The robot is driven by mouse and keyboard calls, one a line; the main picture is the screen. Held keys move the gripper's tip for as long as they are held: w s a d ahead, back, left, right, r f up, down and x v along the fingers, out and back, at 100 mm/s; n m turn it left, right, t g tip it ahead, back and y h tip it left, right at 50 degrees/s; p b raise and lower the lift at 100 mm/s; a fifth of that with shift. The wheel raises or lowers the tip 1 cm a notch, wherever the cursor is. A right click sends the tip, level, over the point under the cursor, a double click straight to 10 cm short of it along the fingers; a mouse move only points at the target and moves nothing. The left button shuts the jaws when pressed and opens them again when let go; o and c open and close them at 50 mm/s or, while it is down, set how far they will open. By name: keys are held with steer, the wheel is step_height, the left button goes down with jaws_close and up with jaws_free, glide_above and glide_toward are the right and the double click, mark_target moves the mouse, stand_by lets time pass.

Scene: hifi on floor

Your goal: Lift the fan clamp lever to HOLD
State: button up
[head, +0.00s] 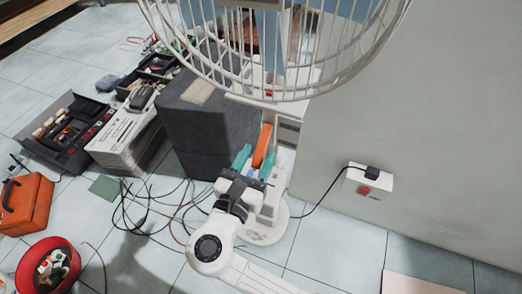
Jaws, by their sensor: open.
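A fan with a white wire cage (278,92) stands against the wall on a pale column and round base (262,236). An orange lever (262,146) stands close to upright on the front of the column, below the cage. My gripper (254,165) has its teal fingertips apart, one on each side of the lever's lower part in the picture. I cannot tell whether they touch it. The lower end of the lever and much of the clamp are hidden behind my gripper. No HOLD mark is readable.
A dark grey box (205,130) stands just left of the column. A white wall box with a red switch (366,188) is at right, its black cable reaching the fan base. Loose black cables (150,212), an orange case (25,203) and a red bowl (48,267) lie left on the tiles.

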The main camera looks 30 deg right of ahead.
mark_target(258, 158)
steer(key=shift+b+x, duration=0.3)
steer(key=shift+x, duration=1.25)
jaws_close()
